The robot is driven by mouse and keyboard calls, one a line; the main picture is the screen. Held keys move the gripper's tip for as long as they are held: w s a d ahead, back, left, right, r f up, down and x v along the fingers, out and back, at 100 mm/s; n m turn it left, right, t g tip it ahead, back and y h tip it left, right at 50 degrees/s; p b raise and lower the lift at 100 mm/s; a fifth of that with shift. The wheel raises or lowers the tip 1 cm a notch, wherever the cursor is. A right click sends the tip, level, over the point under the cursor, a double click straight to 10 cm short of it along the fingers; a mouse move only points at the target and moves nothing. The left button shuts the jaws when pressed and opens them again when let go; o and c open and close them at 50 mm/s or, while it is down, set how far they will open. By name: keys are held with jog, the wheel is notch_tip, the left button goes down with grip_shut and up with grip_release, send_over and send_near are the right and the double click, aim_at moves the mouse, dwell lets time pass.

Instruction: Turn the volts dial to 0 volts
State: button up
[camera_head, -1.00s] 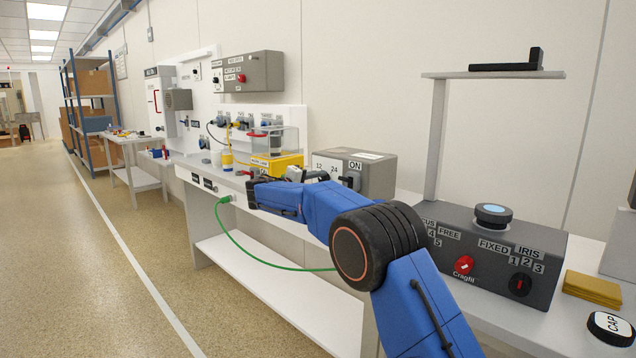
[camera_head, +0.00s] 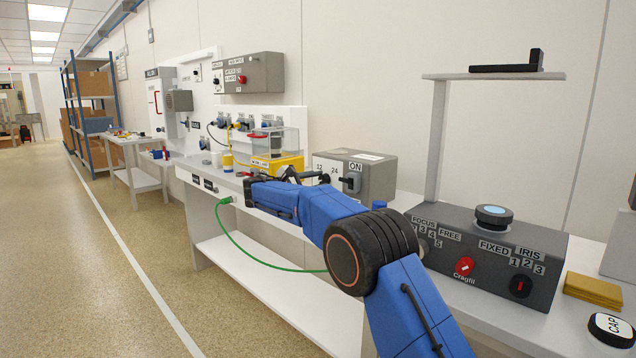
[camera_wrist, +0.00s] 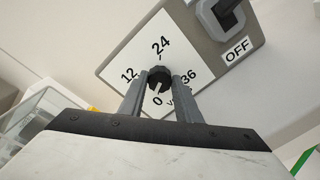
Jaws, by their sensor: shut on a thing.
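The volts dial (camera_wrist: 159,75) is a small dark knob on a white plate in the wrist view. The plate reads 12, 24, 36 and 0. A pale line at the knob's lower side appears to point toward 0, beside my fingers. My gripper (camera_wrist: 160,84) is shut on the knob, one finger on each side. In the head view the grey power box (camera_head: 374,170) bears the plate with 12 and 24 showing. My gripper (camera_head: 312,177) is at its front there, and the dial itself is hard to make out.
A switch (camera_wrist: 222,16) with an OFF label sits beside the plate. A clear tank on a yellow base (camera_head: 277,164) stands left of the box. A grey control box (camera_head: 480,262) stands on the bench at right. A green cable (camera_head: 262,260) hangs below the bench front.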

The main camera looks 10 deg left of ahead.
jog(key=shift+a+n, duration=0.1)
jog(key=shift+n, duration=1.8)
jog(key=shift+f, duration=0.1)
jog(key=o, duration=1.1)
jog(key=shift+c, duration=0.2)
jog(key=v, duration=1.7)
jog(key=shift+a, duration=0.3)
jog(key=shift+a, duration=0.1)
